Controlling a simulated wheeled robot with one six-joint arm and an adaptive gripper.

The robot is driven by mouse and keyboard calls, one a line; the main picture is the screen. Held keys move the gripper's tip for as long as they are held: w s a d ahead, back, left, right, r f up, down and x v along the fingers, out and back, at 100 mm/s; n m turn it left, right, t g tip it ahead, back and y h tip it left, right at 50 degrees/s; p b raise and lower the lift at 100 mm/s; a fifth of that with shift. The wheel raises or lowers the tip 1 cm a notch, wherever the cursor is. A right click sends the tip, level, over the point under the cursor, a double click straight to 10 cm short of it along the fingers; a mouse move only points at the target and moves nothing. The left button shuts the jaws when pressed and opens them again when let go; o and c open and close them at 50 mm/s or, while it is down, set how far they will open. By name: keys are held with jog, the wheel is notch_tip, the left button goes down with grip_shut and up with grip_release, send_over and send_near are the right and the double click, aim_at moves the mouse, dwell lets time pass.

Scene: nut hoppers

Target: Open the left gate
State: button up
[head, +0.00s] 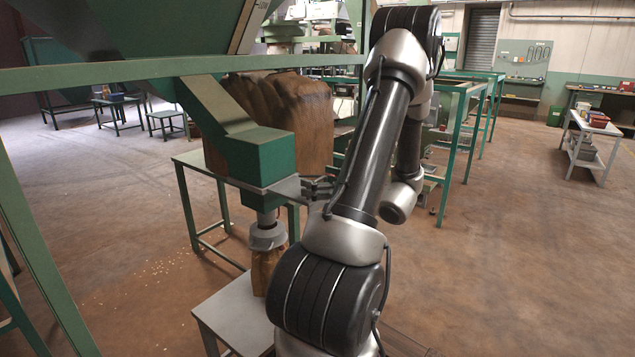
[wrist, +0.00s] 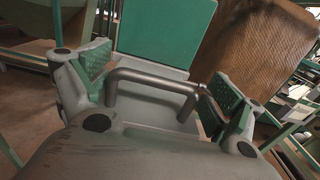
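The gate is a grey metal plate (head: 276,187) at the bottom of a green chute box (head: 258,155) left of centre in the head view. In the wrist view its bent grey bar handle (wrist: 150,80) stands out from the plate, below the green box face (wrist: 165,30). My gripper (head: 318,188) is at the gate's right side in the head view. In the wrist view my gripper (wrist: 158,88) is open, its green-padded fingers at either end of the handle. I cannot tell whether either finger touches it. The handle is hard to make out in the head view.
A grey spout (head: 268,236) hangs below the gate over a brown bag (head: 264,268) on a small grey table (head: 235,312). A large brown sack (head: 290,105) stands behind the chute. A green frame rail (head: 110,74) crosses at left. Open floor lies to the right.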

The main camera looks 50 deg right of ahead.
jog(key=s, duration=1.2)
jog(key=shift+d, duration=0.45)
